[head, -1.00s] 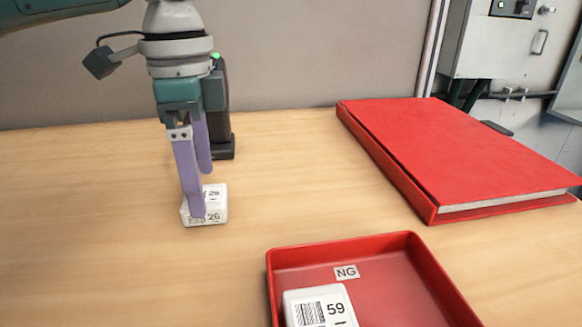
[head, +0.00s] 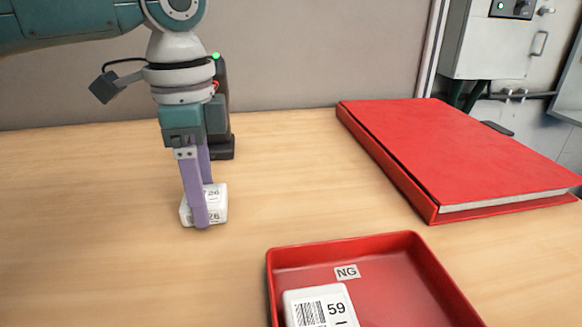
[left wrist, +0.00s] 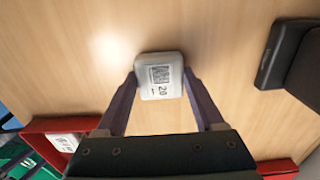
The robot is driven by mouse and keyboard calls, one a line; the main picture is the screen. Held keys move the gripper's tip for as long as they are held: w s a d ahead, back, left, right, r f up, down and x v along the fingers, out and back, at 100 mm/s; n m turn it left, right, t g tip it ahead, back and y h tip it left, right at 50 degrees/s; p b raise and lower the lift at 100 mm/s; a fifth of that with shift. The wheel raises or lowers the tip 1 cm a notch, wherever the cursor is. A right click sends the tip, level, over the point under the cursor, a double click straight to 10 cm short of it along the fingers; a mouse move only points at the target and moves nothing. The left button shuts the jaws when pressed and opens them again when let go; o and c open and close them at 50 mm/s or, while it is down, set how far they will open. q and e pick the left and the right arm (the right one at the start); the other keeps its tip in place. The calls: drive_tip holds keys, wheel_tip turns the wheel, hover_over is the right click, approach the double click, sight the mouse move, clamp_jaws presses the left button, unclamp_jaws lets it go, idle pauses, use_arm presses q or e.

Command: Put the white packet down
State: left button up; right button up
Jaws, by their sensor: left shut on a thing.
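The white packet (head: 218,207) sits on the wooden table, left of centre in the head view, with printed numbers on its top and front. My left gripper (head: 206,208) reaches down from above with its purple fingers on either side of the packet, shut on it. The near finger covers part of the packet's front, and the far fingertip is hidden behind it. In the left wrist view the packet (left wrist: 161,72) lies between the two fingertips (left wrist: 160,82), its barcode facing the camera. My right gripper is not in view.
A red tray (head: 410,245) marked NG stands at the front, holding another white packet (head: 320,306) marked 59. A dark upright device (head: 222,145) stands behind my gripper. A big red binder (head: 450,150) lies at the right. The table's left side is clear.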

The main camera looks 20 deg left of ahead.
use_arm(q)
drive_tip(key=c, duration=0.5)
drive_tip(key=shift+r, duration=0.15)
wheel_tip(320, 180, up, 19)
drive_tip(key=p, duration=0.4)
drive_tip(key=w+a+b, duration=0.2)
drive_tip(key=w+a, duration=0.2)
wheel_tip(320, 180, down, 19)
drive_tip(key=shift+w+b, duration=0.15)
drive_tip(key=shift+b, duration=0.8)
